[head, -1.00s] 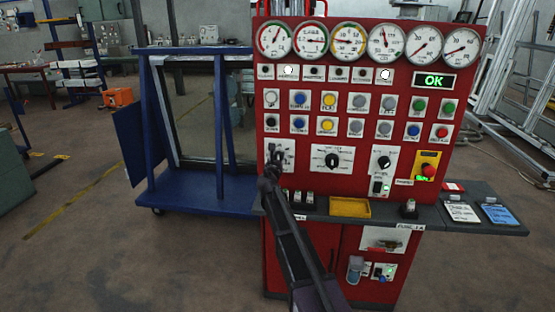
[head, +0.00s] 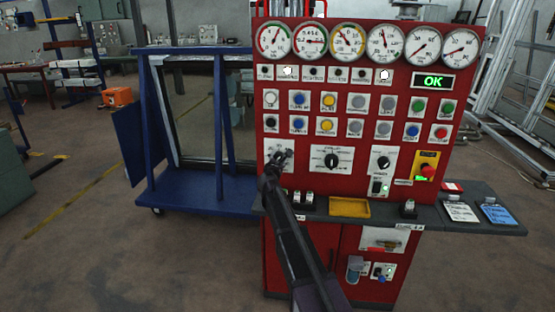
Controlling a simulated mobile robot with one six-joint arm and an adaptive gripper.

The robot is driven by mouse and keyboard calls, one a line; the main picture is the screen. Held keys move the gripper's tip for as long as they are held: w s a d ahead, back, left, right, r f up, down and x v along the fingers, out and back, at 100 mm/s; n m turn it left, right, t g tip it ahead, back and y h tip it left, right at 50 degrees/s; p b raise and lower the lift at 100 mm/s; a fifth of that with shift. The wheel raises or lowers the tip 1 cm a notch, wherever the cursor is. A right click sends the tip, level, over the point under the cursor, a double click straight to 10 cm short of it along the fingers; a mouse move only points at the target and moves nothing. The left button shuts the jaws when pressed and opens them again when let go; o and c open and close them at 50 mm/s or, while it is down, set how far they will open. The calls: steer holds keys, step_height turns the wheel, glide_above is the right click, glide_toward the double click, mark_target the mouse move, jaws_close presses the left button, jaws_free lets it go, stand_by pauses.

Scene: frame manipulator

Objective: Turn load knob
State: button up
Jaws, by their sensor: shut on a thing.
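A red control console carries three black rotary knobs on white plates in one row. My gripper (head: 281,158) is at the left knob's plate (head: 270,144) and is shut on the left knob. The fingers cover most of that knob, so its pointer is hard to see. The middle knob (head: 332,160) and the right knob (head: 383,162) are free and untouched. The plate lettering is too small to tell which one is labelled load.
Rows of push buttons (head: 328,112) and round gauges (head: 348,42) sit above the knobs. A red emergency button (head: 428,170) is at right. A dark shelf (head: 455,224) with a yellow tray (head: 349,207) juts out below. A blue frame cart (head: 190,192) stands left.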

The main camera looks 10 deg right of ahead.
steer(key=m, duration=0.6)
steer(key=shift+w, duration=0.15)
steer(key=shift+y, duration=0.3)
steer(key=o, duration=1.2)
steer(key=shift+d, duration=0.1)
